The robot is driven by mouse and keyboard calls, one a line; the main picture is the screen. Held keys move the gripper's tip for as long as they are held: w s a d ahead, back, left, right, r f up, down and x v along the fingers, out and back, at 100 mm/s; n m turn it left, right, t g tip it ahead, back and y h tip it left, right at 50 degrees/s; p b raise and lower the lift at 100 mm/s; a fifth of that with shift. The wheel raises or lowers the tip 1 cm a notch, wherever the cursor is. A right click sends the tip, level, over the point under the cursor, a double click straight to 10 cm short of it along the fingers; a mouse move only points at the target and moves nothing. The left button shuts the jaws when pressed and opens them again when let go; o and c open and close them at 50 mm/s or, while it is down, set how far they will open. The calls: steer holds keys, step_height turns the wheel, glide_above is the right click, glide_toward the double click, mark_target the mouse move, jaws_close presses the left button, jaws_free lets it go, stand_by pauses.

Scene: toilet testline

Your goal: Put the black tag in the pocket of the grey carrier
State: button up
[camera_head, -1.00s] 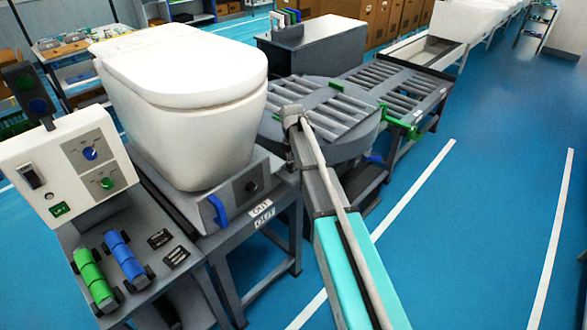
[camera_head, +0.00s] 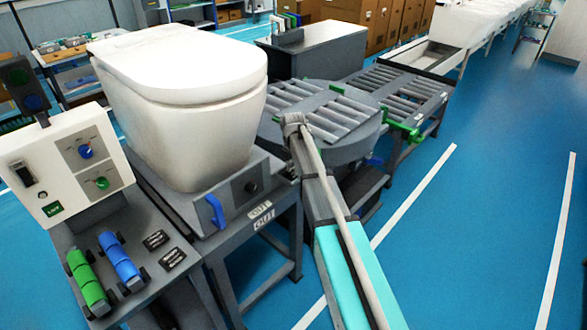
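A grey base (camera_head: 228,203) with a blue handle (camera_head: 216,211) and a dark knob sits under a white toilet (camera_head: 180,100); it may be the grey carrier, but I cannot make out a pocket on it. Two small black pieces with pale marks, one (camera_head: 155,240) behind the other (camera_head: 173,258), lie on the dark bench at the lower left. I cannot tell whether either is the black tag. My gripper is not in view; only my arm's links show, right of the toilet.
A white control panel (camera_head: 28,205) stands at the left. Green (camera_head: 90,281) and blue (camera_head: 121,260) rollers lie before it. A round roller table (camera_head: 345,147) leads to a roller conveyor (camera_head: 425,90). Blue floor is clear right.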

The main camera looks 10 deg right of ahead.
steer(key=o, duration=0.4)
steer(key=shift+r, duration=0.15)
step_height(320, 180, up, 12)
steer(key=p, duration=1.2)
steer(key=shift+s, duration=0.1)
stand_by(0.8)
